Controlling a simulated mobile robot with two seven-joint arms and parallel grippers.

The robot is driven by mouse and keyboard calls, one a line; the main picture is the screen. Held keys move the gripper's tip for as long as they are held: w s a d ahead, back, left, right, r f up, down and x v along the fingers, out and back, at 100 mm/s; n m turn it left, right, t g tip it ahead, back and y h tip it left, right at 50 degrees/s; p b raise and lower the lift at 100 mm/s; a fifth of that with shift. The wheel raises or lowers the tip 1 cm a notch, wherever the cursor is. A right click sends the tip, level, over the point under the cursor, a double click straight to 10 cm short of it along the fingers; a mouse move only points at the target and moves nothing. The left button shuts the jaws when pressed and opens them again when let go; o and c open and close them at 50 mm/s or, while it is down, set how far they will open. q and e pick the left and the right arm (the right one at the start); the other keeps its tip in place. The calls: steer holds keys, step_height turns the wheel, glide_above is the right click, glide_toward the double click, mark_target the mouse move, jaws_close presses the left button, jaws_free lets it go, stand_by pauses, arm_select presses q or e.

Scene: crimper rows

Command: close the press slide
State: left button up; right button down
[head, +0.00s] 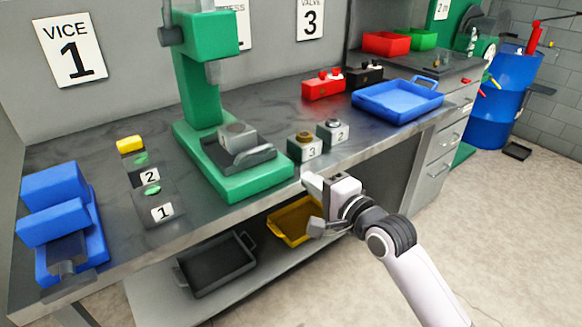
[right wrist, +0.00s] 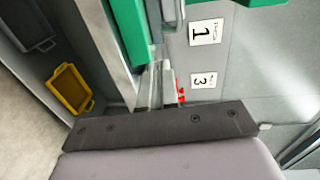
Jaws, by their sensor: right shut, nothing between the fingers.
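The green press (head: 212,120) stands on the bench, with a grey block (head: 238,135) above its base. The press slide (head: 250,158), a dark grey plate, lies on the green base near its front right side; how far out it sits is hard to tell. My right gripper (head: 313,186) is shut and empty at the bench's front edge, to the right of the press base and apart from the slide. Its fingers also show in the right wrist view (right wrist: 160,84), with green press parts beyond them; the slide cannot be made out there. My left gripper is out of view.
Two button boxes, 3 (head: 305,146) and 2 (head: 333,132), stand right of the press, close to my right gripper. A blue vice (head: 55,205) stands at the left. A yellow tray (head: 288,222) and a black tray (head: 215,265) lie on the lower shelf.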

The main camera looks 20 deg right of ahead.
steer(key=d+r+g, duration=0.1)
steer(key=r, duration=0.1)
steer(key=g, duration=0.1)
glide_toward(274, 152)
steer(key=x, duration=0.6)
steer(key=shift+s+a, duration=0.1)
steer(key=shift+w+a, duration=0.1)
steer(key=shift+w, duration=0.2)
steer(key=shift+w+f, duration=0.1)
stand_by(0.4)
